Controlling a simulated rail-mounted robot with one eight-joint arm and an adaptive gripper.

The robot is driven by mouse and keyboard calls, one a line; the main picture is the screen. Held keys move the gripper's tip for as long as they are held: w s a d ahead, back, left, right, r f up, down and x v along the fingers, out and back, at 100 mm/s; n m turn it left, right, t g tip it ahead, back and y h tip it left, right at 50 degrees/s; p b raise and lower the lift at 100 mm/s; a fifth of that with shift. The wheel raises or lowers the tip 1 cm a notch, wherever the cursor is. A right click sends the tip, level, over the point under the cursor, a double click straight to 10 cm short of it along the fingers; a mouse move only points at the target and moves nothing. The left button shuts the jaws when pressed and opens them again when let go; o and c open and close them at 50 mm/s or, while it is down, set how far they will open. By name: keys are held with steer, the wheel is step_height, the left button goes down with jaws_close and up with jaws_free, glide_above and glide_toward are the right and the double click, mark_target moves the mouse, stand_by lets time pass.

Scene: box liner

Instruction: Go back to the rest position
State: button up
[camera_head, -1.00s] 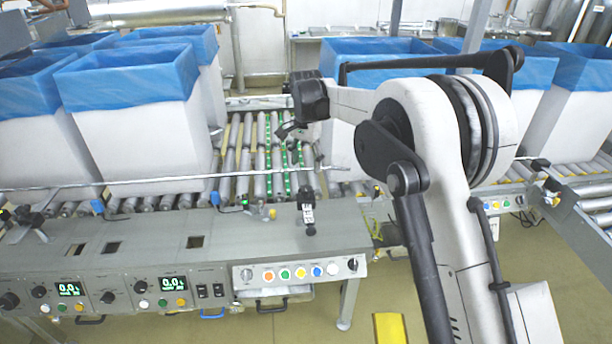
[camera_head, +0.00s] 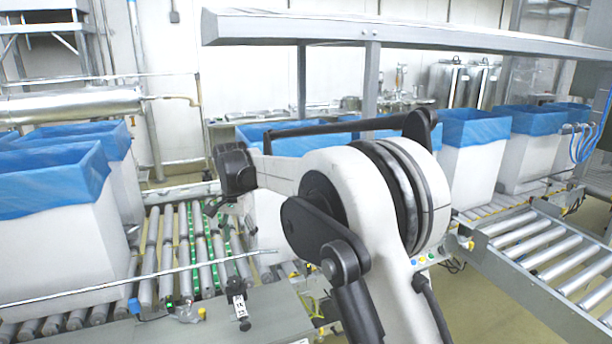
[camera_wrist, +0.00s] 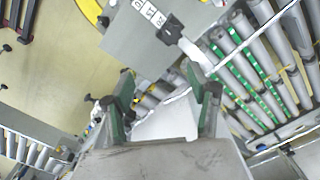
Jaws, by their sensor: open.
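My gripper (camera_wrist: 166,98) shows in the wrist view with its two fingers apart and nothing between them. Below the gap lie a white surface and part of the roller conveyor (camera_wrist: 245,75). In the head view my arm is folded across the middle. Its wrist end hangs beside the roller conveyor (camera_head: 165,240), and the gripper is mostly hidden there by the wrist. No object is held.
A white box with a blue liner (camera_head: 60,235) stands on the left of the rollers. More lined boxes (camera_head: 470,150) stand at the right and behind my arm. A metal beam (camera_head: 440,32) crosses above. An empty roller track (camera_head: 545,255) lies at right.

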steer(key=s+d+r+t, duration=0.1)
steer(key=s+d+r, duration=0.35)
steer(key=d, duration=0.45)
steer(key=s+d+r+n+t, duration=0.1)
steer(key=s+d+r, duration=0.35)
steer(key=d, duration=0.35)
steer(key=s+d+r+t, duration=0.1)
steer(key=s+d+r, duration=0.35)
steer(key=d, duration=0.45)
steer(key=s+d+f+n+t, duration=0.1)
steer(key=s+d+f+t, duration=0.1)
steer(key=s+d, duration=0.6)
steer(key=s+d+f+t, duration=0.1)
steer(key=s+d+f, duration=0.4)
steer(key=s, duration=1)
steer(key=d, duration=0.3)
steer(key=shift+d+f+n+t, duration=0.25)
steer(key=shift+n+t, duration=0.15)
